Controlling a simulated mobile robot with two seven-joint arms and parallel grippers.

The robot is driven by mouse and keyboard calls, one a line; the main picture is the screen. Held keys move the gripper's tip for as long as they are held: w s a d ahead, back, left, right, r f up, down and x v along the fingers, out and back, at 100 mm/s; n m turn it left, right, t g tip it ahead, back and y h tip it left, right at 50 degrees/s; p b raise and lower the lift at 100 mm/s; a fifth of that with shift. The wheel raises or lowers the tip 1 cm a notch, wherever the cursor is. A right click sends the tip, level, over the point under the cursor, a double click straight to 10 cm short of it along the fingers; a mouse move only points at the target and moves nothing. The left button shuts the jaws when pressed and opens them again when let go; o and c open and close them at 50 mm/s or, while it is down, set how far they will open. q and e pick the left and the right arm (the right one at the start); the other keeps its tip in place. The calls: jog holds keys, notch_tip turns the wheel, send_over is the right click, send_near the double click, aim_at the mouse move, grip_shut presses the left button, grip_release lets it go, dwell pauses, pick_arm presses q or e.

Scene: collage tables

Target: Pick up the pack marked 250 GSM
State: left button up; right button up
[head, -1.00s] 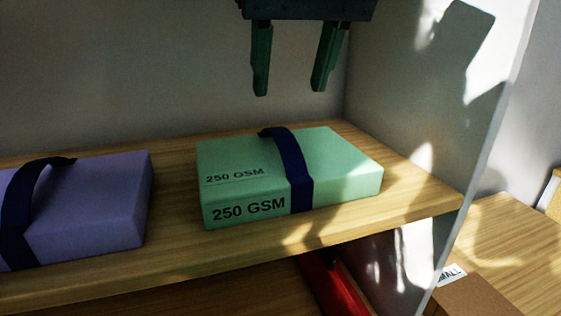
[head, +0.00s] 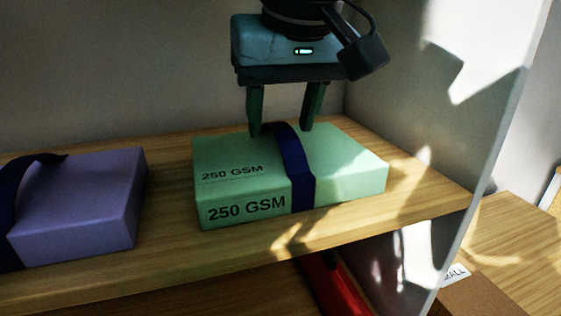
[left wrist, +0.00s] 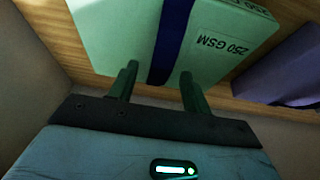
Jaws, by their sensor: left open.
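The green pack marked 250 GSM (head: 240,190) lies flat on a wooden shelf, with a dark blue strap (head: 297,172) around it that rises in a loop on top. My left gripper (head: 281,133) is open, pointing down at the far part of the pack, with one finger on each side of the strap. In the left wrist view the two fingers (left wrist: 158,76) also stand either side of the strap over the pack (left wrist: 120,40). I cannot tell whether the fingertips touch the pack. My right gripper is not in view.
A purple pack (head: 90,200) with a dark blue strap lies to the left on the same shelf (head: 165,215). A pale side panel (head: 420,120) stands close on the right. Below are a red object (head: 335,290) and a brown box (head: 480,298) with a label.

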pick_arm(q)
jog(key=shift+c, duration=0.4)
grip_shut()
dwell(0.8)
jog(key=shift+r, duration=0.1)
